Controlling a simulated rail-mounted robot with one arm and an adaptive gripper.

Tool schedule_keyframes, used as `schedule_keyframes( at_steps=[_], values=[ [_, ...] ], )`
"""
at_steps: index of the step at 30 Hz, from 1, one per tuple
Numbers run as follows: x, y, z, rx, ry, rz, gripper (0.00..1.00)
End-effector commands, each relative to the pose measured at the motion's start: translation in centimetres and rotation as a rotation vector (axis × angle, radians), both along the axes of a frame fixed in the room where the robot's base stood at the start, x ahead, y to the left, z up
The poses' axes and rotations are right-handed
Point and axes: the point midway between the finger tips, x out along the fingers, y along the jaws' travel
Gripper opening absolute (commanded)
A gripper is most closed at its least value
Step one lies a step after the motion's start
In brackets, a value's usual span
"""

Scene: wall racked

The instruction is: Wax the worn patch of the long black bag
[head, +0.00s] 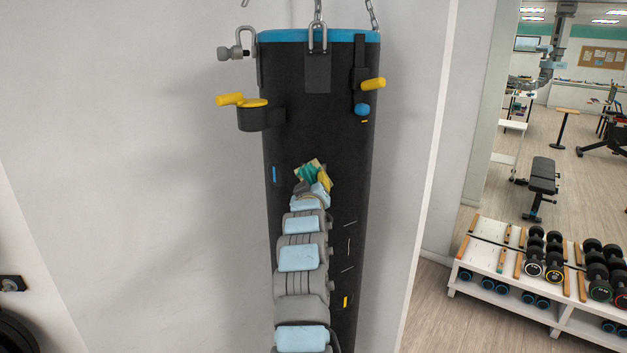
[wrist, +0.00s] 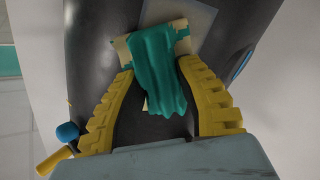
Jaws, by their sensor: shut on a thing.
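The long black bag (head: 330,120) hangs upright from chains and has a blue top rim. My gripper (head: 316,172) is in front of its middle. In the wrist view, the yellow ribbed fingers of my gripper (wrist: 165,90) are shut on a green cloth (wrist: 160,75), which drapes between them. A cream pad (wrist: 122,48) shows under the cloth's edges. A dull grey patch (wrist: 190,18) on the bag lies just beyond the cloth, which overlaps its edge in the picture. I cannot tell whether they touch. In the head view my arm hides that patch.
A black cup (head: 252,119) with a yellow-handled top is fixed to the bag's left side. A strap with a yellow grip (head: 373,84) and a blue knob (head: 362,109) is on its right. A dumbbell rack (head: 480,262) stands at far right. White wall is close behind.

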Motion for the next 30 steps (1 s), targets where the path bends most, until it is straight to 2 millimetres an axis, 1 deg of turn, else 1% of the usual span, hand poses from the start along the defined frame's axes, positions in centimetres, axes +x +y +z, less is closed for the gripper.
schedule_keyframes(
  at_steps=[5,16,24,30],
  values=[
    [0.0,0.0,-0.5,0.0,-0.001,0.001,0.07],
    [0.1,0.0,-3.1,0.0,-0.001,0.0,0.07],
    [0.2,0.0,-3.8,0.0,-0.002,0.0,0.07],
    [0.2,0.0,-5.2,0.0,0.0,0.0,0.07]
  ],
)
